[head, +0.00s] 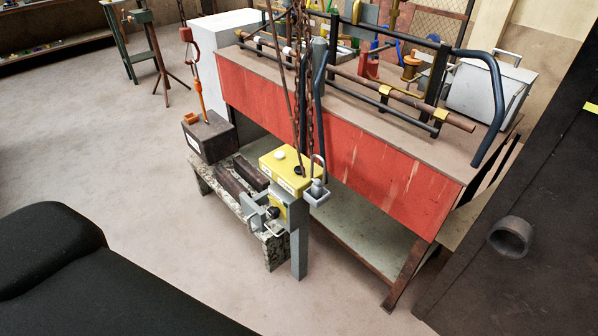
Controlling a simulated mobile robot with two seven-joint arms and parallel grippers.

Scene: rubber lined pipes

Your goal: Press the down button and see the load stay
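A yellow control box (291,172) sits on top of a grey post (299,245) near the middle of the head view. Its top carries a white button (279,154) and a dark button (299,170). I cannot read which one is down. The load appears to be a dark block (209,138) with a white label, at the left end of a low speckled bench. An orange hook (202,105) meets its top, below a red hook block (188,40). I cannot tell whether the block hangs or rests on the bench. Neither of my grippers is in view.
A red-fronted workbench (330,130) with pipes and rails stands behind the post. Rusty chains (309,90) hang just behind the yellow box. A small grey holder (316,192) juts from its right side. A dark panel fills the right edge.

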